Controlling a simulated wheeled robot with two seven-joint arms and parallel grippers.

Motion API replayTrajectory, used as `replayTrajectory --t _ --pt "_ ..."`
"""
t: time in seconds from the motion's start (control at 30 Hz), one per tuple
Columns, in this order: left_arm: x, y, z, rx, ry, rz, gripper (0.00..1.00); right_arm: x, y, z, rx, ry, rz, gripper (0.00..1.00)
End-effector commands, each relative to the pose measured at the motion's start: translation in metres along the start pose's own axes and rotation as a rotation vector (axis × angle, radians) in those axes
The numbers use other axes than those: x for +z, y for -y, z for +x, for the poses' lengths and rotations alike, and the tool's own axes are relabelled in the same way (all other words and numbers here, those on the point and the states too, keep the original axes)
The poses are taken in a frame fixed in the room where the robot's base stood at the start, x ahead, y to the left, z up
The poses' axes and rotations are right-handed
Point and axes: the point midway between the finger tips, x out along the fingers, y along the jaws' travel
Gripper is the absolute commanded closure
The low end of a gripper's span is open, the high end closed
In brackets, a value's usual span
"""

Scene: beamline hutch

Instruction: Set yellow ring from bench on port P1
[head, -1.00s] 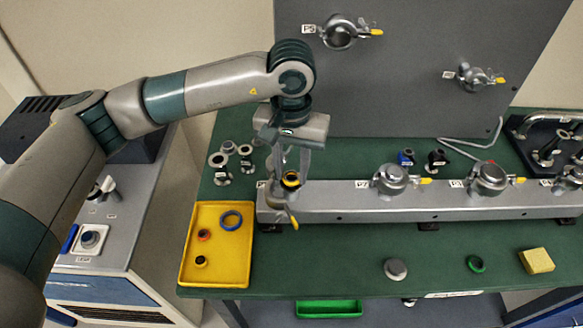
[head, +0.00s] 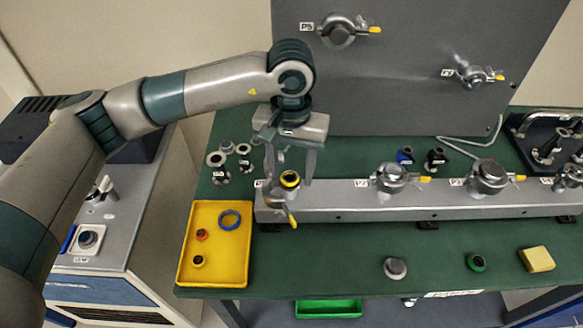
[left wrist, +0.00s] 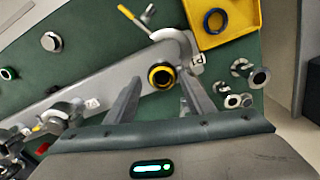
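The yellow ring (head: 290,178) with a dark centre sits on the leftmost port of the grey rail (head: 330,205). It also shows in the left wrist view (left wrist: 161,76). That port's clamp (head: 275,203) hangs open at the front, its yellow lever pointing down. My left gripper (head: 289,181) is open, pointing down, with one finger on each side of the ring. The left wrist view shows gaps between the ring and both fingers. My right gripper is not in view.
A yellow tray (head: 214,278) holds a blue ring (head: 230,220) and small round parts. Closed clamps (head: 391,178) stand along the rail to the right. A green ring (head: 475,262), a grey cap (head: 395,267) and a yellow block (head: 537,259) lie on the front bench.

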Motion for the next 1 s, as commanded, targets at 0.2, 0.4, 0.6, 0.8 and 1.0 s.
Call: replayTrajectory --t 0.2,0.4,0.6,0.8,1.0 --pt "-0.001 0.003 0.000 -0.006 -0.001 -0.004 0.47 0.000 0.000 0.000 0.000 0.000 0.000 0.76" --pt "-0.001 0.003 0.000 -0.007 -0.001 -0.005 0.47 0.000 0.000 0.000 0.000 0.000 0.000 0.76" --pt "-0.002 0.004 -0.008 -0.007 -0.004 -0.005 0.47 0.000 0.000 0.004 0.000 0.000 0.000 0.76" --pt "-0.002 0.003 -0.031 -0.007 -0.007 -0.004 0.47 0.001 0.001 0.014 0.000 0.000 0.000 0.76" --pt "-0.002 0.001 -0.067 -0.004 -0.006 -0.003 0.47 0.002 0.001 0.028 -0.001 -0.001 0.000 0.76"
